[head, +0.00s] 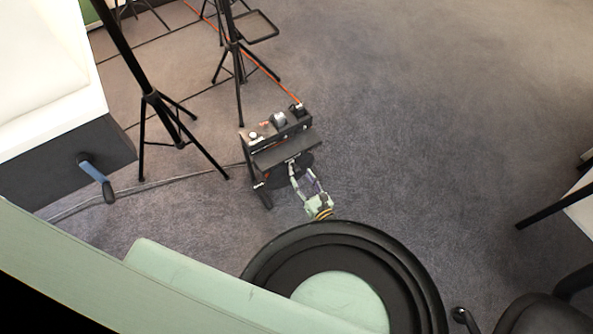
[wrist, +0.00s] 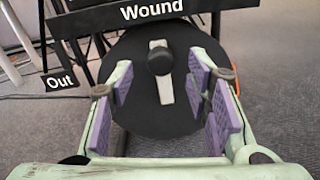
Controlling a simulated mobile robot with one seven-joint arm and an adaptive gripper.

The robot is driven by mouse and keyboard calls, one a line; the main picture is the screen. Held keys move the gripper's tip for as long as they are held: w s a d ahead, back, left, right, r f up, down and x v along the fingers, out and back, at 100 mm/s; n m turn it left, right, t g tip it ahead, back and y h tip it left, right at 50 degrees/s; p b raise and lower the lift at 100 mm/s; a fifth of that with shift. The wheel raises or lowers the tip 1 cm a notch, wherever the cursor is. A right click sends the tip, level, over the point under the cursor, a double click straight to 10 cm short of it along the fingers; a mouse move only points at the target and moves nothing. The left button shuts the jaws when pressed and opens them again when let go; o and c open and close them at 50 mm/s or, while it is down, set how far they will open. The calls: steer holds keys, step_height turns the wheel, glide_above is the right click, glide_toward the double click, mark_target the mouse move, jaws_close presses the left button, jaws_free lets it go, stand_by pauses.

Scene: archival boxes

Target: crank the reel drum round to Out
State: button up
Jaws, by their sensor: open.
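The reel drum (wrist: 139,112) is a black disc, facing me in the wrist view. A grey crank bar (wrist: 165,90) on it carries a dark round knob (wrist: 160,61), which stands at the top, below the white word Wound (wrist: 152,9). The label Out (wrist: 60,81) is at the left of the drum. My gripper (wrist: 161,82) is open, with purple pads on either side of the crank bar and knob, apart from both. In the head view my gripper (head: 301,178) is at the front of the dark reel stand (head: 285,150), and the crank there is too small to make out.
Black tripod stands (head: 165,115) are behind and left of the reel. An orange cable (head: 262,66) runs back from it. A dark box with a blue-handled crank (head: 95,176) is at the left. Carpet (head: 430,120) to the right is clear. A chair (head: 545,312) is at the lower right.

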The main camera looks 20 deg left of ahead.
mark_target(298, 173)
steer(key=b+x, duration=0.1)
steer(key=x, duration=0.4)
steer(key=shift+c, duration=0.5)
jaws_close()
stand_by(0.4)
